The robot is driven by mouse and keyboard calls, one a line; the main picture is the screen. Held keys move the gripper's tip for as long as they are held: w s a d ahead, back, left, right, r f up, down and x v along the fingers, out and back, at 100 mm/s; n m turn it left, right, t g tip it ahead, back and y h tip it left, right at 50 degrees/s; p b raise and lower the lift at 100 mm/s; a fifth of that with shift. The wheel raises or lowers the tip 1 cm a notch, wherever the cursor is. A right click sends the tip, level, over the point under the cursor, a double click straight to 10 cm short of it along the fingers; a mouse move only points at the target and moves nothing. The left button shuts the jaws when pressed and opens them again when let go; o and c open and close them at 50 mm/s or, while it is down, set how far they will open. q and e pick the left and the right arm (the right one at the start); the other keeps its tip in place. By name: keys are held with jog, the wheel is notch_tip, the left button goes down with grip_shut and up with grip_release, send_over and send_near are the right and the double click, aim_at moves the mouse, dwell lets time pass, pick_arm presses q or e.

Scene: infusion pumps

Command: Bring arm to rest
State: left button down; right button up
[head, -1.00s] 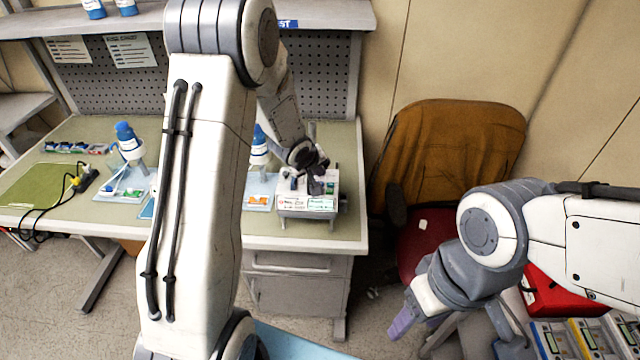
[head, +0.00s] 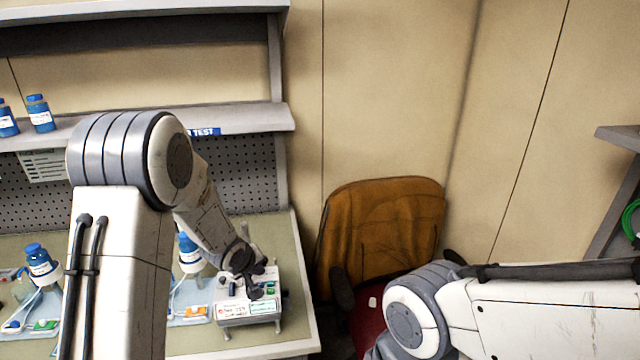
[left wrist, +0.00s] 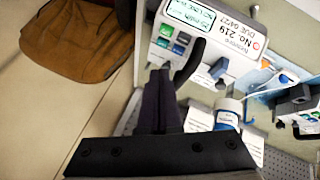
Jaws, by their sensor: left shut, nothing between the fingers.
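My left gripper (head: 257,287) is in the head view, just above the white infusion pump (head: 247,310) on the bench. In the left wrist view its dark fingers (left wrist: 160,82) are together with nothing between them. The pump also shows in the left wrist view (left wrist: 200,40), with its label and coloured keys beside the fingertips. I cannot tell whether the fingers touch it. My right arm comes in at the lower right of the head view; its gripper is outside the frame.
Blue-capped bottles (head: 189,253) stand on the bench (head: 300,318) left of the pump. A shelf (head: 240,118) overhangs the bench. An orange-brown chair (head: 385,225) stands right of the bench, close to my right arm. A grey shelf (head: 620,137) is at the right edge.

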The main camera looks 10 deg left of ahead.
pick_arm(q)
jog(key=s+d+r+m+g+b, duration=0.25)
jog(key=s+d+m+b, duration=0.45)
jog(key=s+d, duration=0.8)
jog(key=s+d+f+m+g+b, duration=0.1)
jog(key=s+m+g, duration=0.3)
jog(key=s, duration=1.6)
jog(key=d+m, duration=0.1)
jog(key=m, duration=0.3)
jog(key=shift+s+g+h+b, duration=0.25)
jog(key=shift+g+h+b, duration=0.05)
jog(key=shift+g+b, duration=0.1)
pick_arm(e)
notch_tip(320, 180, down, 9)
jog(key=shift+f, duration=0.15)
pick_arm(q)
jog(key=shift+d+f, duration=0.1)
